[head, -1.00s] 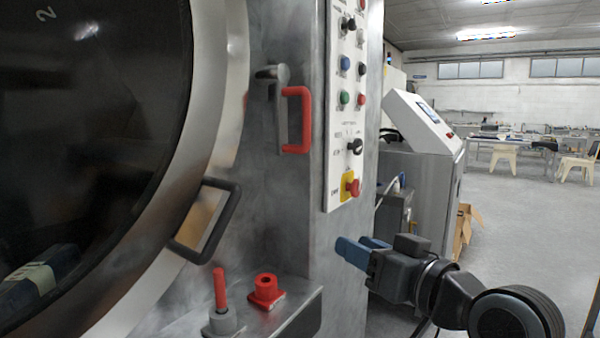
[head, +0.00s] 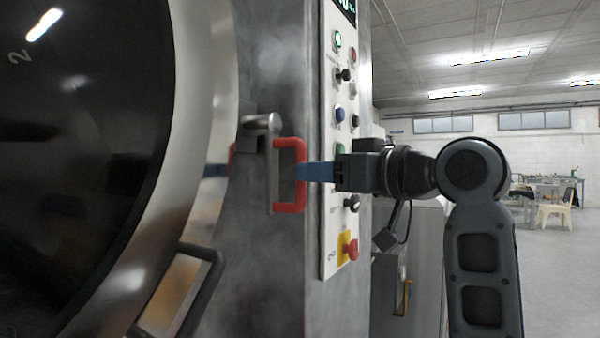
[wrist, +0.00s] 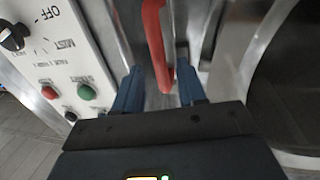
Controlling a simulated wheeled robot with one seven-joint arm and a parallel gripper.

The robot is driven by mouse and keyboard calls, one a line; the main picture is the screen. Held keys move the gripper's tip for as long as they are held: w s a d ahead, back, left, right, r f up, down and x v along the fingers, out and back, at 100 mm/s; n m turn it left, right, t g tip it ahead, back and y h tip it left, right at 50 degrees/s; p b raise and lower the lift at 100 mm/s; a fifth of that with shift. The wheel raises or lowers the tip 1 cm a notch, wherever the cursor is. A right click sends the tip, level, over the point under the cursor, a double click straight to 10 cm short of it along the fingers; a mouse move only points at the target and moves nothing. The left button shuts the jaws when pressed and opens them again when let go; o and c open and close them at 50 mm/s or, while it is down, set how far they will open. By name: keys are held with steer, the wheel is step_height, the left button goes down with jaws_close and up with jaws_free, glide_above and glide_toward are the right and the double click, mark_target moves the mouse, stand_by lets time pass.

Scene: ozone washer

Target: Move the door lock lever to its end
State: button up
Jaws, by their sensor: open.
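The door lock lever is a red U-shaped handle (head: 290,175) on a metal bracket beside the round door, in the middle of the head view. Its red bar also shows in the wrist view (wrist: 155,40). My gripper (head: 305,172) points left at the lever from the right, its blue fingertips at the red bar. In the wrist view my gripper (wrist: 160,88) is open, with one blue finger on each side of the bar and visible gaps between. The bar's lower end lies between the fingers.
The control panel (head: 340,230) with knobs, buttons and a red emergency stop (head: 350,250) stands just right of the lever, behind my gripper. The round door (head: 90,150) with a black-framed handle (head: 180,290) fills the left. Open floor lies at the right.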

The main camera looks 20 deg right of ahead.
mark_target(301, 198)
steer(key=shift+x, duration=2.3)
jaws_close()
